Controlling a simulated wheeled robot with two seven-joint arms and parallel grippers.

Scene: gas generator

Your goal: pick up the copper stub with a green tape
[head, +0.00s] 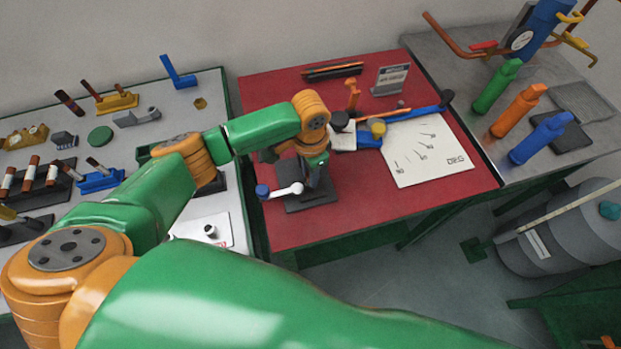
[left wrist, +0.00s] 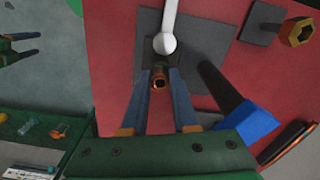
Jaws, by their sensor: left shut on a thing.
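My left gripper (left wrist: 160,74) points down at the red table and is shut on a small copper stub (left wrist: 160,83), whose round end shows between the fingertips. A dark, partly greenish band shows around it, but I cannot tell the tape clearly. In the head view, my left gripper (head: 316,178) is over the dark fixture with a white lever (head: 290,190); the stub is hidden there by my wrist. In the wrist view, the lever's white ball (left wrist: 165,43) is just beyond the fingertips. I cannot tell whether the stub touches the fixture. My right gripper is not in view.
The red table (head: 270,110) also holds a white sheet (head: 425,150), a blue tool (head: 430,110) and a small sign (head: 390,79). The left grey table (head: 215,90) holds several parts.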

